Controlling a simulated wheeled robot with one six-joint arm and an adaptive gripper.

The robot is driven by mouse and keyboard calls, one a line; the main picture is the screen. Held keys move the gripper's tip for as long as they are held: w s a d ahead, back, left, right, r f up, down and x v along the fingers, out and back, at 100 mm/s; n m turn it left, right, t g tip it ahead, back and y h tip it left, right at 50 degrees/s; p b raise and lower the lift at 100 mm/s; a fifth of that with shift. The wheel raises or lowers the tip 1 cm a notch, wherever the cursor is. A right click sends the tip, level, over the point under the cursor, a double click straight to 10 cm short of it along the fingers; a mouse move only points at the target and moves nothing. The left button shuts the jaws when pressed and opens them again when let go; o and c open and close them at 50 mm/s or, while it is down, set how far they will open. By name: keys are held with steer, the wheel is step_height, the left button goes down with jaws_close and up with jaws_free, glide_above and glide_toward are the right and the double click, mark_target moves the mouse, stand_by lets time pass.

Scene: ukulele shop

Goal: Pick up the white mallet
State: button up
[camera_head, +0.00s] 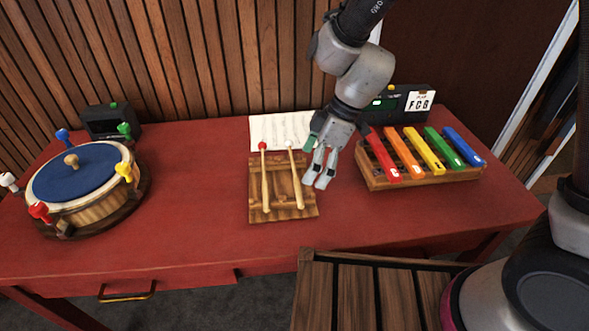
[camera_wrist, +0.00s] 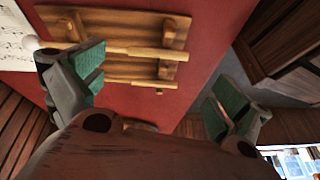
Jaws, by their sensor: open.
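The white mallet (camera_head: 297,183) lies on a wooden rack (camera_head: 308,212), its pale round head toward the back and its wooden handle toward the front. A red-headed mallet (camera_head: 265,185) lies to its left on the same rack. My gripper (camera_head: 319,183) is open and empty, just right of the white mallet in the picture, with its fingers pointing down. In the wrist view, the white head (camera_wrist: 30,43) and the handle (camera_wrist: 145,52) show beyond the green-padded fingers of my gripper (camera_wrist: 155,90). The left finger partly covers the rack area.
A xylophone with coloured bars (camera_head: 420,155) stands close to the right. A blue-topped drum with coloured pegs (camera_head: 80,180) is at far left. Sheet music (camera_head: 280,128) lies behind the rack. The red table (camera_head: 195,200) is clear between drum and rack. A wooden stool (camera_head: 370,295) stands in front.

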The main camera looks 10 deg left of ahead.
mark_target(298, 191)
steer(key=a+f, duration=0.1)
steer(key=f, duration=0.1)
steer(key=a+f+n, duration=0.1)
steer(key=f, duration=0.1)
steer(key=s+a+f+n, duration=0.1)
steer(key=f, duration=0.2)
steer(key=shift+a, duration=0.1)
steer(key=c, duration=0.7)
